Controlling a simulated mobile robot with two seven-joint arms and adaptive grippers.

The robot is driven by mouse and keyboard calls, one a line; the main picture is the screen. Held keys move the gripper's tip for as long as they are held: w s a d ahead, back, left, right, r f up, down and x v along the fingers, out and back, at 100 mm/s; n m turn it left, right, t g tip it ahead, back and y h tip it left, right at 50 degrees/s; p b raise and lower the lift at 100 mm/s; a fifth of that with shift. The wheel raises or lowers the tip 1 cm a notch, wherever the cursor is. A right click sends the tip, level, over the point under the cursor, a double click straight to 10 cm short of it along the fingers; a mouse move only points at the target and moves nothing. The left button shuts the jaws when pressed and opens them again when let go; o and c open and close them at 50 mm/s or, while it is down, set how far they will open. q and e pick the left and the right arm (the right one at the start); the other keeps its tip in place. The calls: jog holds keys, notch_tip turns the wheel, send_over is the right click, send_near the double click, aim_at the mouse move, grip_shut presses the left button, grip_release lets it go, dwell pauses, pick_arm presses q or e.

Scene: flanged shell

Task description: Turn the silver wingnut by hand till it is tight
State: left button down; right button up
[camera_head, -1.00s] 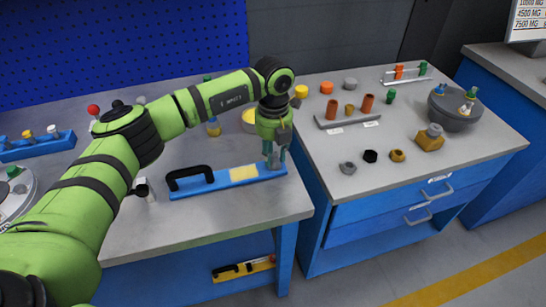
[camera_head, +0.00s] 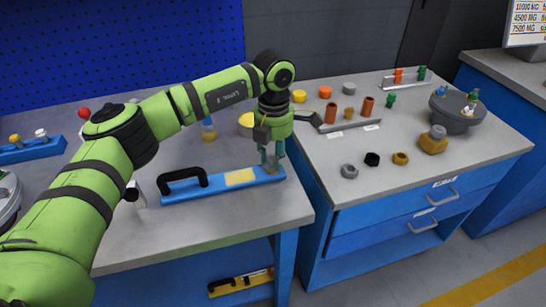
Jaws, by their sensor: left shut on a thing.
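My left gripper (camera_head: 270,157) points down at the right end of a blue bar (camera_head: 205,188) on the left bench. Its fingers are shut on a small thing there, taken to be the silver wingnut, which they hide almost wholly. How far the wingnut sits down on the bar cannot be told. The bar lies flat, with a black handle (camera_head: 183,179) at its left and a yellow label (camera_head: 240,177) near the gripper. My right gripper is not in view.
A yellow round thing (camera_head: 246,120) and a small bottle (camera_head: 209,130) stand behind the bar. The right bench holds a grey flanged shell (camera_head: 455,118), a rack with orange cylinders (camera_head: 349,125) and several loose nuts.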

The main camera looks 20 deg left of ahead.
pick_arm(q)
jog(key=shift+m, duration=0.7)
jog(key=c, duration=1.3)
grip_release()
notch_tip(320, 180, up, 12)
jog(key=shift+r, duration=0.1)
jog(key=shift+d, duration=0.1)
